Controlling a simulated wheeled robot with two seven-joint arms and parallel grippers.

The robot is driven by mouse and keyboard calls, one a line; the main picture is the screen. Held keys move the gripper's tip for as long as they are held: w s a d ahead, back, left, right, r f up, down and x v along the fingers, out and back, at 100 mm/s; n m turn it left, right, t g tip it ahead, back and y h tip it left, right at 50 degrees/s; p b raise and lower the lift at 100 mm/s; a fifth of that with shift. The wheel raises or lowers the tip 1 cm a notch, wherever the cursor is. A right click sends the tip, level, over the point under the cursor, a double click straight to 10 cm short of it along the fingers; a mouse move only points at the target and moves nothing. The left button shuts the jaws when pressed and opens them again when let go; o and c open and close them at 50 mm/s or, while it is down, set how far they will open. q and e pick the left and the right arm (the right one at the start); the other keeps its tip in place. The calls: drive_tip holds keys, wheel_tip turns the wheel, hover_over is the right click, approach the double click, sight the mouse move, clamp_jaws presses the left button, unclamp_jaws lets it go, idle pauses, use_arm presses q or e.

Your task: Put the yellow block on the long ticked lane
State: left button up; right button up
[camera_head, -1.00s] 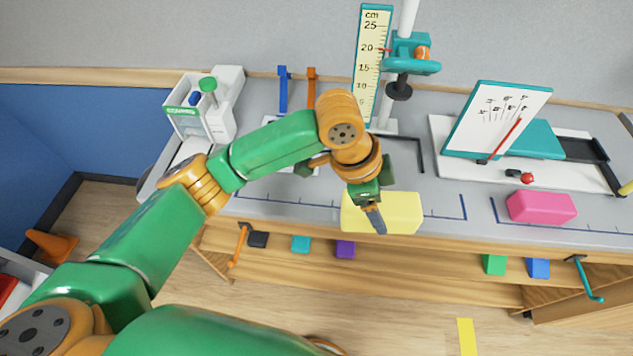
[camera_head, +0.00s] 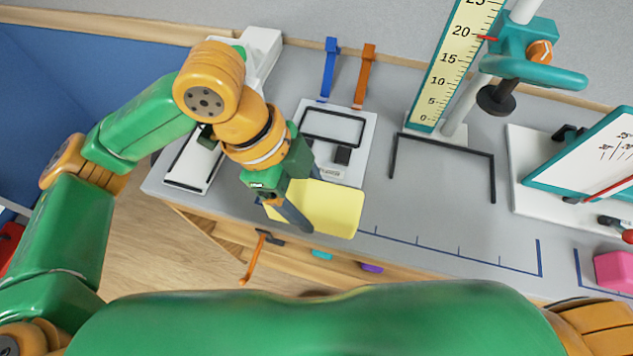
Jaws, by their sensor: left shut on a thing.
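The yellow block (camera_head: 332,208) is a pale yellow slab in the jaws of my left gripper (camera_head: 303,200), which is shut on it. The gripper comes down from the upper left and covers the block's left part. The long ticked lane (camera_head: 458,248) is a blue line with short ticks along the front of the grey bench. Its right end mark shows, while its left part is hidden behind the block and gripper. The block is over the lane's left stretch; I cannot tell whether it touches the bench. My right gripper is not in view.
A pink block (camera_head: 614,270) lies at the right by another blue-marked lane. Behind stand a ruler stand (camera_head: 455,70), a white plate with a black frame (camera_head: 360,120), and a tilted dial board (camera_head: 590,165). The bench right of the yellow block is clear.

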use_arm(q)
drive_tip(key=w+f, duration=0.5)
drive_tip(key=shift+w+f, duration=0.2)
drive_tip(key=shift+w, duration=0.1)
drive_tip(key=f, duration=0.1)
drive_tip(key=f+p, duration=0.1)
drive_tip(key=f, duration=0.1)
drive_tip(key=shift+w+d+f, duration=0.1)
drive_tip(key=shift+w+f, duration=0.1)
drive_tip(key=shift+f, duration=0.05)
drive_tip(key=shift+w+f, duration=0.1)
drive_tip(key=shift+f, duration=0.2)
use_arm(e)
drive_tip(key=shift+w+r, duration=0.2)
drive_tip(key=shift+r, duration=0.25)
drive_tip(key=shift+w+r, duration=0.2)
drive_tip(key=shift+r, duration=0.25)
use_arm(q)
drive_tip(key=shift+f, duration=0.15)
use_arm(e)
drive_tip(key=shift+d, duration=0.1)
use_arm(q)
drive_tip(key=o, duration=1.3)
drive_tip(key=shift+c, duration=0.2)
drive_tip(key=b+v, duration=0.1)
drive_tip(key=v, duration=1.1)
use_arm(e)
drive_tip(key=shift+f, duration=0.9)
